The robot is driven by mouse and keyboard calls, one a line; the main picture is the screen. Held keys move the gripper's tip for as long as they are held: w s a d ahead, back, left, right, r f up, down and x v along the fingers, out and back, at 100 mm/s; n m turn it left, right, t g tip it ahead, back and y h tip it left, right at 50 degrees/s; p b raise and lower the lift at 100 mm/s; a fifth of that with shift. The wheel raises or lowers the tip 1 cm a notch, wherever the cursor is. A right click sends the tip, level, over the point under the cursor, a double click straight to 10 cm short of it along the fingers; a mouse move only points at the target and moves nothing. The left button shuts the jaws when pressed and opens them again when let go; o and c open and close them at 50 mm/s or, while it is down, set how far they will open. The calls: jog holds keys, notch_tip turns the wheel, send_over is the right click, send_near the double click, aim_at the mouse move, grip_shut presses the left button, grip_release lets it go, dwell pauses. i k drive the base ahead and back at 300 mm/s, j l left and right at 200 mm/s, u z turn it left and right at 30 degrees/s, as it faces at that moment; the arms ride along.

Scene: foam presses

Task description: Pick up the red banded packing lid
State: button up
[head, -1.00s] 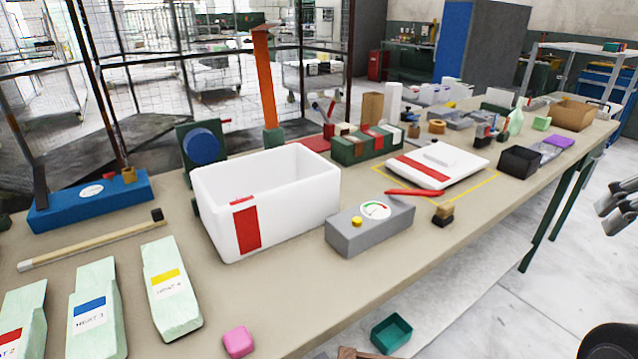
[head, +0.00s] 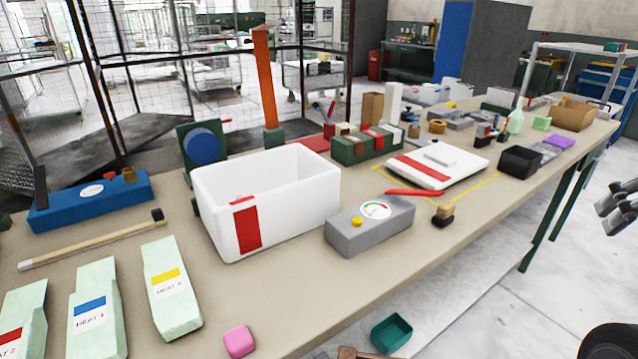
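The packing lid (head: 460,165) is a flat white slab with a red band across its left part and a small grey-white block on top. It lies on the bench inside a yellow outlined rectangle, right of centre in the head view. My gripper (head: 606,214) shows only in part at the right edge, grey, out over the floor beside the bench and well apart from the lid. It seems to hold nothing, but its fingers are cut off by the frame, so its opening is unclear.
A white open box (head: 290,205) with a red band stands left of the lid. A grey gauge box (head: 370,232), a red-handled tool (head: 414,193) and a small stamp (head: 442,214) lie near the lid's front. A black bin (head: 520,161) stands to its right, a green case (head: 366,146) behind.

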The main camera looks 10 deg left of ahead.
aim_at(439, 165)
jog(key=l+u, duration=0.1)
jog(key=u, duration=0.45)
jog(key=i+l+u, duration=0.25)
jog(key=l+u, duration=0.25)
jog(key=l, duration=0.2)
jog(key=i+l+u, duration=0.1)
jog(key=l+u, duration=0.15)
jog(key=l, duration=0.15)
jog(key=i+l+u, duration=0.1)
jog(key=l, duration=1)
jog(key=i+l+u, duration=0.1)
jog(key=l, duration=1.05)
